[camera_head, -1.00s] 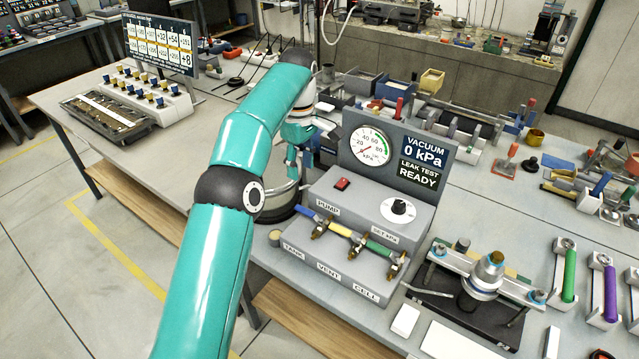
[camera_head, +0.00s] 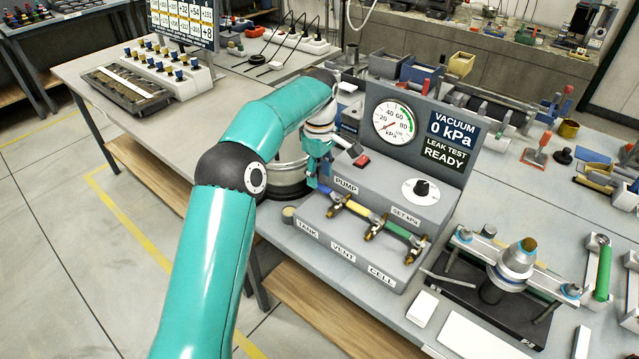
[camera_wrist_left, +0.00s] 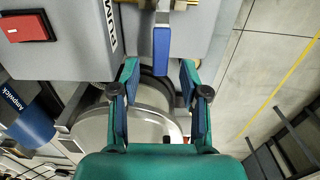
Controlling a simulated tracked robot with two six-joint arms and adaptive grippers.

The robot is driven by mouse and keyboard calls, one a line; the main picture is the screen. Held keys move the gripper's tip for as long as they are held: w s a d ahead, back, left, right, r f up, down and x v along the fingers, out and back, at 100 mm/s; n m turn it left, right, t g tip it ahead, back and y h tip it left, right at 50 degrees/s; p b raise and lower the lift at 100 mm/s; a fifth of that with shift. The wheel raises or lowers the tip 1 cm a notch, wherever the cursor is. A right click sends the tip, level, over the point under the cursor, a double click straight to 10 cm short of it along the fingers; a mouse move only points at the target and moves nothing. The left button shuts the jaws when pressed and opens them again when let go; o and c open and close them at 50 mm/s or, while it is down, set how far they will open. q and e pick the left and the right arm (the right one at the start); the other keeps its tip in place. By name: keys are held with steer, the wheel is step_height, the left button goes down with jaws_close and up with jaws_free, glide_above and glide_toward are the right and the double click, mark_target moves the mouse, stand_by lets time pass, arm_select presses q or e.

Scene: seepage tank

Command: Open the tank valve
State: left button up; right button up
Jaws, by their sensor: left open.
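The tank valve is the leftmost of three brass valves on the grey panel box, above the TANK label. Its brass body (camera_head: 337,204) shows beside my gripper, and its blue handle is mostly hidden there. In the left wrist view the blue handle (camera_wrist_left: 162,52) points down the picture, between the tips of my gripper. My left gripper (camera_head: 316,172) is at the left end of the panel box. In the left wrist view its fingers (camera_wrist_left: 159,74) are open, one on each side of the handle with gaps. My right gripper is not in view.
The vent valve (camera_head: 373,228) with a yellow handle and the cell valve (camera_head: 416,252) with a green handle lie to the right. The red pump switch (camera_head: 361,161) is close to my gripper. The round tank (camera_head: 289,178) stands behind my left arm. The gauge (camera_head: 394,123) reads near zero.

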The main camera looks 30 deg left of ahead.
arm_select(q)
steer(key=shift+f, duration=1.15)
jaws_close()
